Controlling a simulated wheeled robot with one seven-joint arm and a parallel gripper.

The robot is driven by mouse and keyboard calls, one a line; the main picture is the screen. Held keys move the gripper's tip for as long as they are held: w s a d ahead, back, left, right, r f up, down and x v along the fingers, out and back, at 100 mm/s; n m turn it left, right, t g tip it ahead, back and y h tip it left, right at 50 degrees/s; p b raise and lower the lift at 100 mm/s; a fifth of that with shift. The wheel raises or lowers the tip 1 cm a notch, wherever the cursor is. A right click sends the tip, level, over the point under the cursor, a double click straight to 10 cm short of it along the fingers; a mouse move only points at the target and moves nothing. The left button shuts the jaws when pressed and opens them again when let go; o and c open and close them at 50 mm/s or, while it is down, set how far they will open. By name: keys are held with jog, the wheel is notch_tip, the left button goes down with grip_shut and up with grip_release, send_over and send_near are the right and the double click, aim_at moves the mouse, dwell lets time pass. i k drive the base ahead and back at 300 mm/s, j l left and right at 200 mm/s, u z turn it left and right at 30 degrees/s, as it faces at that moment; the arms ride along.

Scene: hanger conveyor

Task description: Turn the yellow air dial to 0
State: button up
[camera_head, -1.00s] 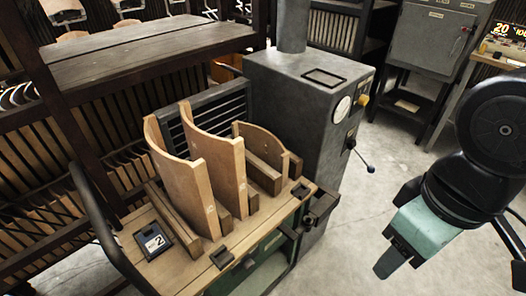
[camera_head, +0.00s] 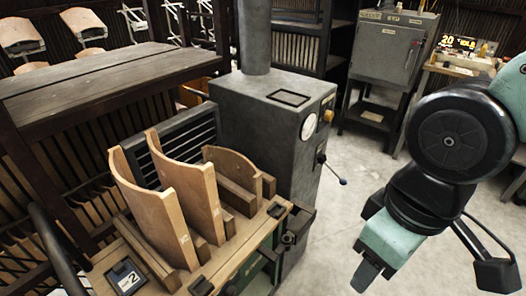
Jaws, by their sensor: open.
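The yellow air dial (camera_head: 328,115) is a small yellow knob on the side of a grey metal machine cabinet (camera_head: 262,140). It is small and seen at an angle, so I cannot read its setting. A round white gauge (camera_head: 309,127) is beside it. My gripper (camera_head: 370,272), teal and black, hangs at the lower right, pointing down. It is open, empty and well apart from the dial, to its lower right.
Curved wooden pieces (camera_head: 170,213) stand on a workbench at left. A grey cabinet (camera_head: 392,48) stands behind. The floor (camera_head: 345,215) between machine and arm is clear.

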aim_at(329, 115)
jog(key=i+z, duration=0.45)
jog(key=z, duration=0.25)
jog(key=i+j+z, duration=0.2)
jog(key=z, duration=0.15)
